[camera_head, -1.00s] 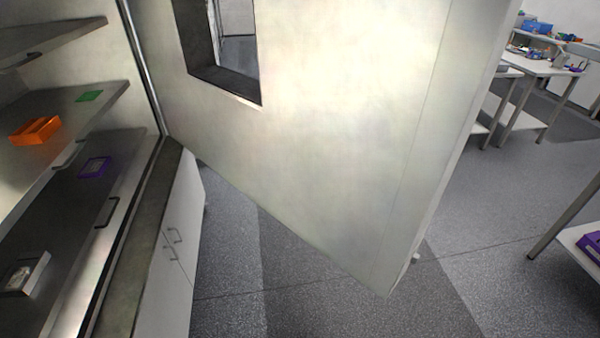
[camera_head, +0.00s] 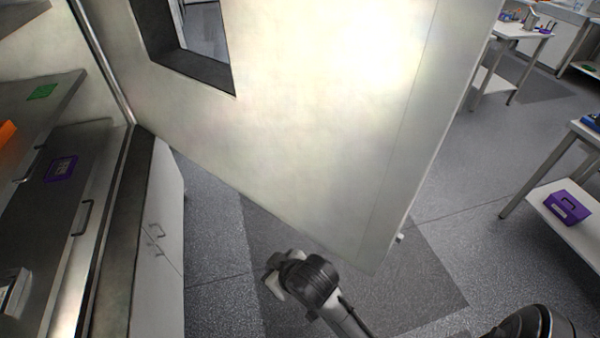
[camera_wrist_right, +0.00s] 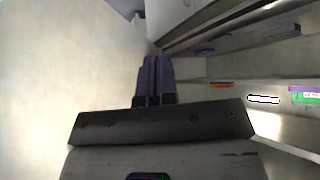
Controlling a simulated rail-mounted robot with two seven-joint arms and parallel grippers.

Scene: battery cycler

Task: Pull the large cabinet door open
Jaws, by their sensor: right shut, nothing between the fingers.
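The large cabinet door (camera_head: 300,120) is a pale panel with a dark-framed window (camera_head: 190,65). It stands swung well out from the cabinet (camera_head: 115,240), whose shelves are exposed at the left. My right gripper (camera_head: 272,278) is low in front of the door's inner face, near its bottom edge in the picture. In the right wrist view its purple fingers (camera_wrist_right: 155,75) are together and empty, with the door (camera_wrist_right: 60,80) at the left and the cabinet shelves (camera_wrist_right: 270,75) at the right. I cannot tell whether the gripper touches the door. My left gripper is out of view.
A purple-framed item (camera_head: 61,168) and a green item (camera_head: 42,91) lie on the shelves. White lower cupboards (camera_head: 160,230) stand below. Beyond the door, a table (camera_head: 560,215) holds a purple box (camera_head: 567,207). Grey floor (camera_head: 460,190) is clear between.

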